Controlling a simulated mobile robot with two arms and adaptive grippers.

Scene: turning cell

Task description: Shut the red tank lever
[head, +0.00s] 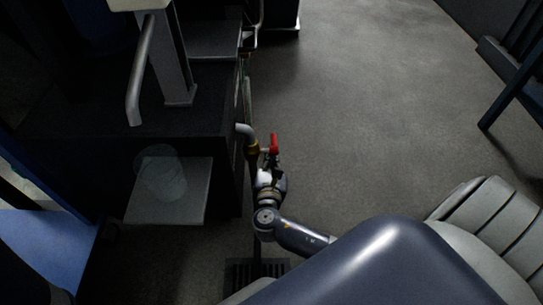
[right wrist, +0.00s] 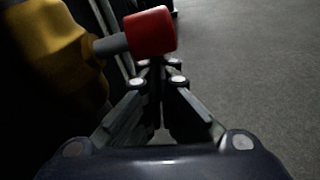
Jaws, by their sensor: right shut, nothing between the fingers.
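The red tank lever (head: 274,143) stands out from a brass valve (head: 253,148) on a pipe at the side of the dark machine. In the right wrist view the red lever end (right wrist: 150,31) sits on a grey stem beside the yellow-brass valve body (right wrist: 55,55). My right gripper (head: 271,161) is right at the lever. Its fingertips (right wrist: 158,68) are shut with nothing between them, just below the red part in the picture. I cannot tell whether they touch it. My left gripper is not in view.
The dark machine (head: 185,130) with a pale shelf (head: 170,205) and a bent grey pipe (head: 139,75) fills the left side. A floor grate (head: 257,268) lies below the valve. Open grey floor (head: 370,110) spreads to the right. A blue frame (head: 512,90) stands at the far right.

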